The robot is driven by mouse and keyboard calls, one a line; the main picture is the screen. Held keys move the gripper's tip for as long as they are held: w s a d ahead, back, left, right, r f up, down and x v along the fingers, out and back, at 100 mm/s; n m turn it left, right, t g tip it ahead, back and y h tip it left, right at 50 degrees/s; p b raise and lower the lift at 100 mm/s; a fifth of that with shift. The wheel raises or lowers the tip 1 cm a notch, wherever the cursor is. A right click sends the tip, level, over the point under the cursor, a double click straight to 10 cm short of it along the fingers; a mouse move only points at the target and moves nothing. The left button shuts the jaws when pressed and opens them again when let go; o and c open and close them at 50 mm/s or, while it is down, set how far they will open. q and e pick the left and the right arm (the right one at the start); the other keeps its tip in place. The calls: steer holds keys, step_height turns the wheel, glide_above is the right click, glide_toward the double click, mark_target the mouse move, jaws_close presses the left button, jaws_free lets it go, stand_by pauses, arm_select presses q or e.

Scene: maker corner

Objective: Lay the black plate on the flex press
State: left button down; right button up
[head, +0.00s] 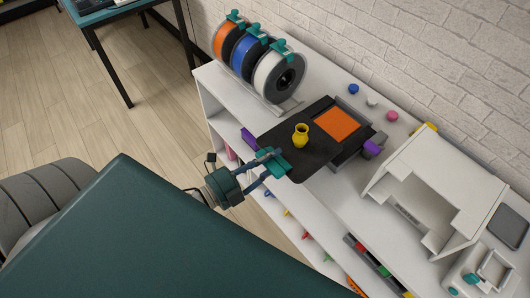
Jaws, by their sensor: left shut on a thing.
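The black plate (278,150) is a dark flat sheet with a small yellow vase (301,135) standing on it. My left gripper (275,163) is shut on the plate's near edge. The flex press (371,147) is on the shelf top, with a grey body and purple parts. The plate covers much of it, and a purple part (249,137) also shows at the plate's left. An orange square (338,123) lies at the plate's far right part; I cannot tell whether it belongs to the plate or the press. Contact between plate and press is unclear. My right gripper is not in view.
Orange, blue and white filament spools (280,78) stand at the shelf's left end. A white open-framed machine (425,185) stands right of the press. A dark tablet (508,228) lies at the far right.

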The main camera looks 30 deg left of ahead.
mark_target(310, 133)
arm_select(q)
steer(key=shift+w+a+b+x, duration=0.15)
steer(key=shift+b+x, duration=0.3)
steer(key=shift+x, duration=2)
steer(key=shift+a+b+x, duration=0.15)
steer(key=shift+b+x, duration=0.35)
steer(key=shift+x, duration=1.95)
steer(key=shift+w+a+b+x, duration=0.15)
steer(key=shift+b+x, duration=0.3)
steer(key=shift+x, duration=2.05)
steer(key=shift+f+b, duration=1.1)
steer(key=shift+f, duration=0.1)
steer(key=shift+c, duration=1)
jaws_free()
steer(key=shift+f, duration=0.1)
steer(key=shift+a+f, duration=0.1)
steer(key=shift+f, duration=0.05)
steer(key=shift+f+b, duration=0.45)
steer(key=shift+b, duration=0.05)
steer(key=shift+s, duration=0.15)
